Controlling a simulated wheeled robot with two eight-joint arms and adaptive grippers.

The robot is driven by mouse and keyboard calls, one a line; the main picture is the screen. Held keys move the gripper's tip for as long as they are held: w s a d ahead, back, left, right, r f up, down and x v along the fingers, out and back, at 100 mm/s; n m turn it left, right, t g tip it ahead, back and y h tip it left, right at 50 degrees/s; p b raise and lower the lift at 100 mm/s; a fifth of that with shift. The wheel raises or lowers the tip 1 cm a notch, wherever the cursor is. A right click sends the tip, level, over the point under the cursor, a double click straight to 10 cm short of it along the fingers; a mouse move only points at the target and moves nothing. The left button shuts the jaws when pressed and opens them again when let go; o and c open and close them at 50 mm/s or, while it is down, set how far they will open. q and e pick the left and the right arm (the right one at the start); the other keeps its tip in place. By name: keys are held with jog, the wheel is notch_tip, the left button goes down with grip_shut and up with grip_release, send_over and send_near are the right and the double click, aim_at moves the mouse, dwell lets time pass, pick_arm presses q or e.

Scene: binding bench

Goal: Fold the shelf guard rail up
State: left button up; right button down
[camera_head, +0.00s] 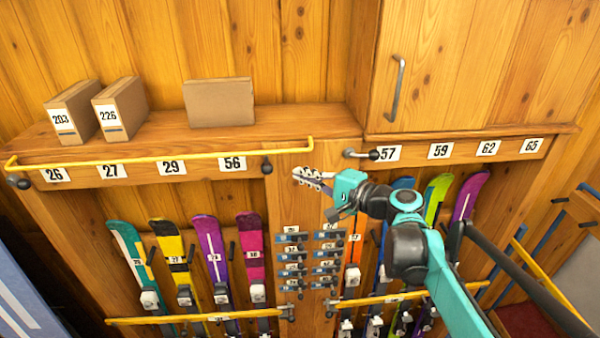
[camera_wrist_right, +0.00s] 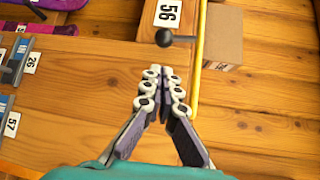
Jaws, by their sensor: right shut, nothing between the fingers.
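The yellow shelf guard rail (camera_head: 160,157) runs along the front edge of the left shelf, above the number plates. Its two ends bend over, and dark knobs sit near them, one at the left (camera_head: 18,182) and one at the right (camera_head: 267,167). My right gripper (camera_head: 312,180) is shut and empty, below and just right of the rail's right end. In the right wrist view, the gripper (camera_wrist_right: 163,85) points toward the knob, and the rail (camera_wrist_right: 197,75) passes to the right of its fingers. I cannot tell whether they touch. My left gripper is not in view.
Boxes 203 (camera_head: 71,112) and 226 (camera_head: 120,108) and a plain box (camera_head: 219,103) stand on the shelf. A cabinet (camera_head: 445,75) is above right. Skis (camera_head: 211,255) stand below, behind lower yellow bars (camera_head: 190,318). Key hooks (camera_head: 327,250) line the post.

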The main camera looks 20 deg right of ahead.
aim_at(280, 166)
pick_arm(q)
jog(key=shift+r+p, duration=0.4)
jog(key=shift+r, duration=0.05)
pick_arm(e)
jog(key=x, duration=0.8)
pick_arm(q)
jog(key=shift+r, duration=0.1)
